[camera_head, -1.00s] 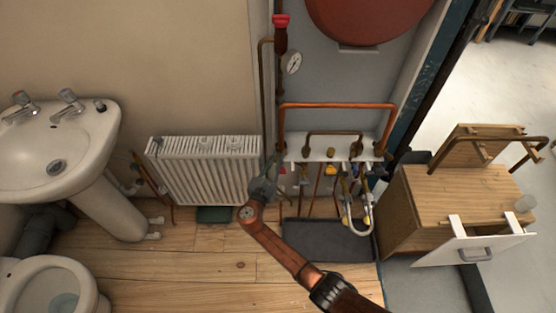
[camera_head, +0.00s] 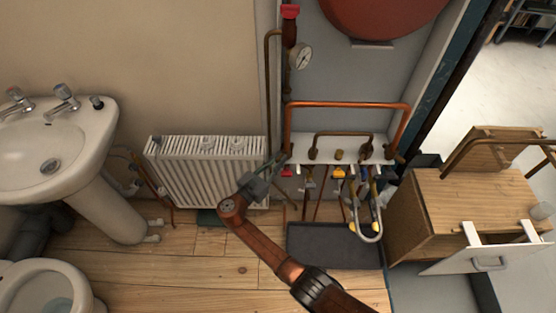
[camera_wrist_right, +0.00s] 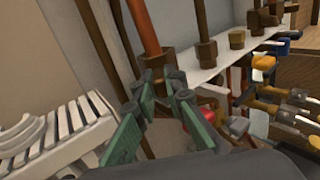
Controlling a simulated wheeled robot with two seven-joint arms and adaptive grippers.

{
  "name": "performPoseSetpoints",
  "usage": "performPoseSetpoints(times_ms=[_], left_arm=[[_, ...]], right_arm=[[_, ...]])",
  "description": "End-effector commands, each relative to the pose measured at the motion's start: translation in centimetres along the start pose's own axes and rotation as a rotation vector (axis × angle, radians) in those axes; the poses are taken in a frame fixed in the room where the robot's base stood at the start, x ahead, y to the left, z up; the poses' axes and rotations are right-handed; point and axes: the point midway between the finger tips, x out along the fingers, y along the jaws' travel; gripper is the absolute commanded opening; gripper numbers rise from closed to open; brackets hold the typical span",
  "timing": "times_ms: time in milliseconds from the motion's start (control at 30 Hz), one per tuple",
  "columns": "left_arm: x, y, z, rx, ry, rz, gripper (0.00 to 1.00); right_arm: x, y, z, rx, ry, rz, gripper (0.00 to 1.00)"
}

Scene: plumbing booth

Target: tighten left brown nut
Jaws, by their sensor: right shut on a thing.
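The left brown nut (camera_wrist_right: 154,58) sits at the foot of the orange copper pipe (camera_wrist_right: 144,22), at the left end of the white shelf. In the head view this pipe (camera_head: 345,105) runs as an arch above the shelf. My right gripper (camera_wrist_right: 167,84) has green-padded fingers closed around brown metal at this nut, just below its visible upper part. The fingers hide the lower part. In the head view my right gripper (camera_head: 278,163) reaches the shelf's left end from below. My left gripper is not in view.
A white radiator (camera_head: 205,170) stands close on the left. Several valves and hoses (camera_head: 365,205) hang under the white shelf (camera_head: 328,150). The wooden floor in front is mostly open.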

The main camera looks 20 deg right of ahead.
Motion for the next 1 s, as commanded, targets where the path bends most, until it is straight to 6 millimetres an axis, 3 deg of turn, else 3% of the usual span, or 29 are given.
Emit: performPoseSetpoints(times_ms=[200, 233, 467, 767, 1000], left_arm=[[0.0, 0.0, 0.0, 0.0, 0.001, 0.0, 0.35], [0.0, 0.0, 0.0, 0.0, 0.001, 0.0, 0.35], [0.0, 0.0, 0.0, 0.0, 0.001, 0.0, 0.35], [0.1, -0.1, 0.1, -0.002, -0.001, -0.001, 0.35], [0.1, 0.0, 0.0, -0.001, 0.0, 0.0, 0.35]], right_arm=[[0.1, 0.2, 0.4, 0.004, -0.005, 0.004, 0.0], [0.1, 0.2, 0.4, 0.004, -0.005, 0.004, 0.13], [0.1, 0.1, 0.3, 0.003, -0.004, 0.003, 0.28], [-0.1, 0.1, 0.1, 0.001, -0.001, 0.002, 0.28], [-3.4, 0.1, 0.0, 0.002, 0.002, 0.004, 0.28]])
